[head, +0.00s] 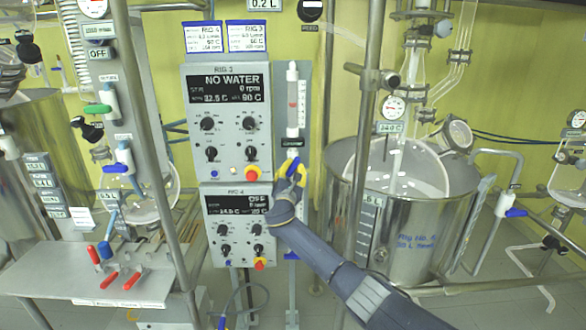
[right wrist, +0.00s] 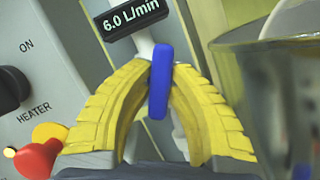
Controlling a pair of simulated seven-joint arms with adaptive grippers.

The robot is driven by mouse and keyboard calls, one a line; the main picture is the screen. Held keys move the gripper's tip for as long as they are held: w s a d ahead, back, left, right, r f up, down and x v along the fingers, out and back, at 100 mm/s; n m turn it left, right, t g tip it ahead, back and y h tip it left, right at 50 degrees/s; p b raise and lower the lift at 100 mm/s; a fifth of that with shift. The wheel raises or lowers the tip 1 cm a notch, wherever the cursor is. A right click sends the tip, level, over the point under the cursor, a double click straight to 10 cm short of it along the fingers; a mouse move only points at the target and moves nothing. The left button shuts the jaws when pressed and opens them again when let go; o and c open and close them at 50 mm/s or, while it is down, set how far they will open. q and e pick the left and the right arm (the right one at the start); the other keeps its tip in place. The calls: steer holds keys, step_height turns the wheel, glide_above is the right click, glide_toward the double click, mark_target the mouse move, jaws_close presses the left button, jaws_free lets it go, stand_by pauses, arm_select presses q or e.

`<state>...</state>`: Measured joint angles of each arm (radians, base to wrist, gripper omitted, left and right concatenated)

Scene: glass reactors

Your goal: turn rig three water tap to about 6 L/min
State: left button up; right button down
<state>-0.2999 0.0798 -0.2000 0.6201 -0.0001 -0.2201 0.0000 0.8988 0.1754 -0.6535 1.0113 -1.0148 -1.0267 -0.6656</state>
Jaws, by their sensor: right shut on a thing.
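The rig three panel (head: 228,112) in the head view has a dark display reading NO WATER and 0 rpm. My right gripper (head: 291,170) is at the lower end of this meter. In the right wrist view, the yellow fingers of my right gripper (right wrist: 163,85) are closed around the blue tap handle (right wrist: 159,105), which stands nearly upright between the fingertips. A black label (right wrist: 135,16) above it reads 6.0 L/min.
The rig four panel (head: 237,225) is directly below, left of my right forearm. A red and yellow knob (right wrist: 40,150) is close to the left finger. A steel vessel (head: 415,220) and a vertical pole (head: 366,120) stand to the right. My left gripper cannot be made out.

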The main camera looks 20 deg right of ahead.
steer(key=c, duration=1.3)
jaws_free()
steer(key=shift+r, duration=0.1)
steer(key=shift+s+a+f, duration=0.25)
steer(key=shift+s, duration=0.2)
steer(key=v, duration=1.1)
steer(key=shift+r, duration=0.1)
